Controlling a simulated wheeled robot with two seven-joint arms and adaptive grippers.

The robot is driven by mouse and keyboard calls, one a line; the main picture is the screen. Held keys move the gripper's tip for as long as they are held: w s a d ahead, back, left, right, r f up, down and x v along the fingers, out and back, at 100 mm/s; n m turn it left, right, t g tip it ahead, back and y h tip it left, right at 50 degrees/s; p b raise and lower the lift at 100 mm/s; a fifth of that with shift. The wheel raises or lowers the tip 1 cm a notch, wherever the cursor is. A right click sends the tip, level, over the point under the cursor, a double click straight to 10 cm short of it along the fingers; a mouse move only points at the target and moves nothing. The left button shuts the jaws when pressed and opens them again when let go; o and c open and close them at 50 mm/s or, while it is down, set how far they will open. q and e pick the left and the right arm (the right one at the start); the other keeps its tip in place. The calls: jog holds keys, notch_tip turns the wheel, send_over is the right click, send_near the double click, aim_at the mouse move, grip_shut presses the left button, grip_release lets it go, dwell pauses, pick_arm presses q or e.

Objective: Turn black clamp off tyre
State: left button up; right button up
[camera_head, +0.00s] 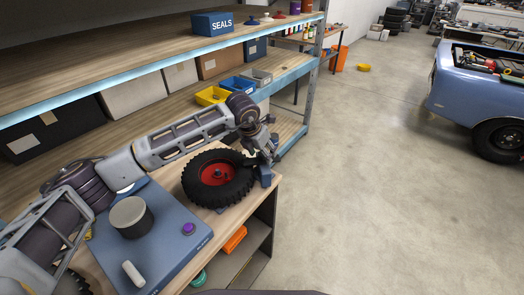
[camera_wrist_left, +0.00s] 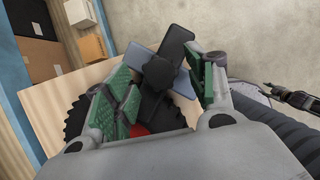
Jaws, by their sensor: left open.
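My left gripper (camera_head: 265,152) is beside the tyre's right upper edge. In the left wrist view my gripper (camera_wrist_left: 167,80) is open, with a green-padded finger on each side of the black clamp (camera_wrist_left: 154,75). The clamp looks like a dark cross-shaped handle in front of the tyre. I cannot tell whether the pads touch it. In the head view the clamp is largely hidden by the gripper.
A blue-grey plate (camera_head: 170,245) with a dark cylinder (camera_head: 131,218) and purple button (camera_head: 188,229) lies under my left arm. Shelves (camera_head: 150,60) with boxes and a yellow bin (camera_head: 211,96) stand behind. Floor right of the bench is clear up to the blue car (camera_head: 470,90).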

pick_arm(q)
grip_shut()
dwell(0.3)
jog(key=shift+a, duration=0.1)
